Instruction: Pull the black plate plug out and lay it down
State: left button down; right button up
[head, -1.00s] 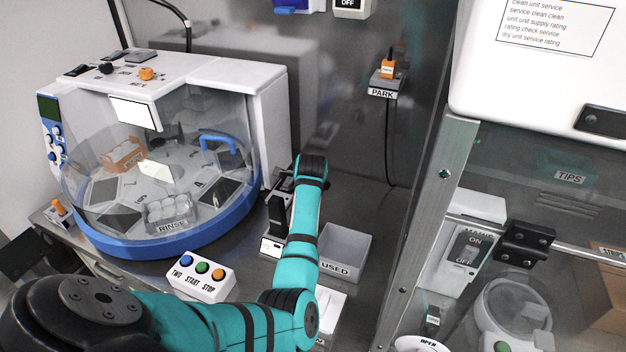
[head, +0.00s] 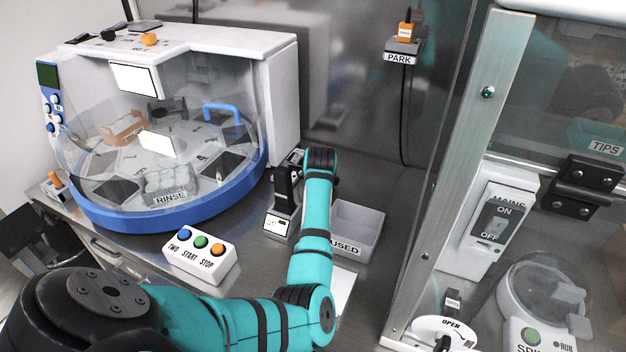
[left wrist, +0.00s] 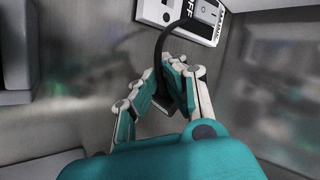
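A black cable (left wrist: 160,48) rises from between the fingers and curves up towards a white switch box (left wrist: 196,18) marked OFF. The fingers hide most of the plug. I cannot tell whether it sits in a socket. My right gripper is not in view.
An orange plug (head: 405,32) sits in the PARK holder (head: 402,53) on the back wall. The USED bin (head: 362,226) and a dark upright device (head: 284,188) stand beside my wrist. A button box (head: 200,255) and the domed machine (head: 165,218) are left; a glazed cabinet post (head: 465,150) is right.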

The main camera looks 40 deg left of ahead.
pick_arm(q)
jog(key=c, duration=1.4)
grip_release()
jog(key=shift+r, duration=0.1)
notch_tip(320, 180, up, 10)
